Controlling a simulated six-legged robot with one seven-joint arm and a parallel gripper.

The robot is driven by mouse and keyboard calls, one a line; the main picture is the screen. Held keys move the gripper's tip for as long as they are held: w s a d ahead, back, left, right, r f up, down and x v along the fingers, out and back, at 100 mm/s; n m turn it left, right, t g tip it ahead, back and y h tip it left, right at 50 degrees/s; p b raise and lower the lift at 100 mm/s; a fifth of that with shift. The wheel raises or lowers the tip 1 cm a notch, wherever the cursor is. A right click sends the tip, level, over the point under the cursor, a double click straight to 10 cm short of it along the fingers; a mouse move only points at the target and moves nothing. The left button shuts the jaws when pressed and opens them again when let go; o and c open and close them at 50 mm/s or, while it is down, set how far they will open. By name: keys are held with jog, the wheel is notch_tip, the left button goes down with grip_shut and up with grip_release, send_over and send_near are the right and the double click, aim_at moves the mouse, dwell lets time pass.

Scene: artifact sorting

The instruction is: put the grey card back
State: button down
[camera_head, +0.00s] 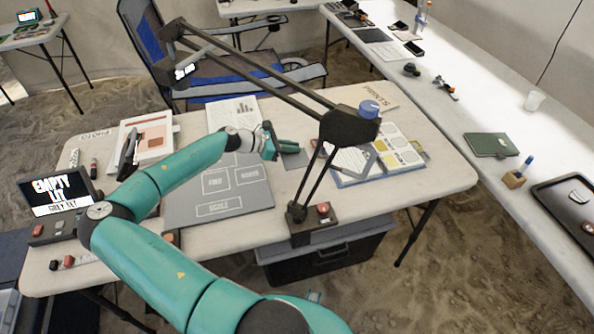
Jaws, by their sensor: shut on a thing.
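My teal arm reaches across the white table, and my gripper (277,145) is near the middle of it. My gripper is shut on a small dark grey card (297,160), which shows just right of and below the fingers. I cannot tell whether the card touches the table. A grey board (243,207) with white outlined, labelled boxes lies left of and below the gripper; my arm hides part of it. Another grey flat piece (352,160) lies to the right, over an open blue-edged binder (400,150).
A black lamp arm (260,75) spans above the table, its base (310,222) at the front edge near my gripper. A small screen (58,193) stands at left. Papers (233,112) lie behind the gripper. A folding chair (225,80) stands beyond the table.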

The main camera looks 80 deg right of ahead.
send_over(290, 172)
notch_tip(290, 172, down, 4)
jog(key=shift+d+f, duration=0.1)
jog(key=shift+f, duration=0.05)
jog(key=shift+s+f, duration=0.1)
jog(key=shift+f, duration=2.1)
jog(key=shift+f, duration=0.15)
jog(key=c, duration=1.5)
grip_release()
jog(key=shift+c, duration=0.2)
